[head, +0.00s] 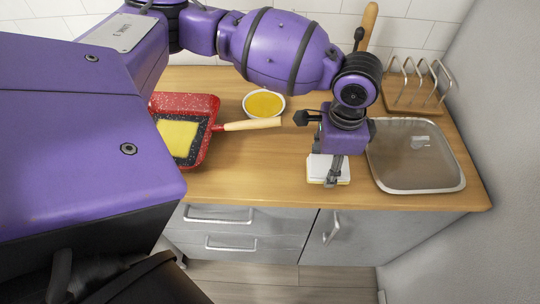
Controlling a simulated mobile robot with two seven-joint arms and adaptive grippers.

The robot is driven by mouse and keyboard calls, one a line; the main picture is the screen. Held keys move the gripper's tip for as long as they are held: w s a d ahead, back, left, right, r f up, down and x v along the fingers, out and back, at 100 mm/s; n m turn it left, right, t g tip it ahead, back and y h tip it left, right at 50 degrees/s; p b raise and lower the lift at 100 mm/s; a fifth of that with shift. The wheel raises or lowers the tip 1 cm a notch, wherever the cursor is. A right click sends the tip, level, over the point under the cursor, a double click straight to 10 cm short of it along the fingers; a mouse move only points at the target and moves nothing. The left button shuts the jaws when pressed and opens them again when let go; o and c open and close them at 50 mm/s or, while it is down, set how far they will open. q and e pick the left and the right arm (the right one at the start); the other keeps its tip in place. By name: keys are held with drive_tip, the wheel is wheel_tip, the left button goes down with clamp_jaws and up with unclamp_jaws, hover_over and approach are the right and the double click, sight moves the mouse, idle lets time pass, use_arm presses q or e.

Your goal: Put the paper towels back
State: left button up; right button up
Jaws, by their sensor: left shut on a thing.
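A small white block (317,168) with a yellowish lower edge is near the counter's front edge, under my left gripper. It may be the paper towels, but I cannot tell for sure. My left gripper (335,173) points down and is shut on this white block. The gripper and wrist hide part of it. I cannot tell whether the block rests on the counter or is held just above it. No paper towel roll or holder can be made out. My right gripper is not in view.
On the wooden counter (240,178), a red tray (208,105) and a dark pan with something yellow are at left. A white bowl (250,112) of yellow liquid stands behind.

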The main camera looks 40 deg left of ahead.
sight(327, 172)
use_arm(q)
drive_tip(key=shift+f, duration=1.65)
drive_tip(key=shift+f, duration=0.15)
drive_tip(key=o, duration=1.1)
drive_tip(key=shift+f, duration=0.1)
wheel_tip(327, 172, up, 13)
drive_tip(key=shift+w+f+p, duration=0.1)
drive_tip(key=shift+f+p, duration=0.1)
drive_tip(key=shift+p, duration=0.2)
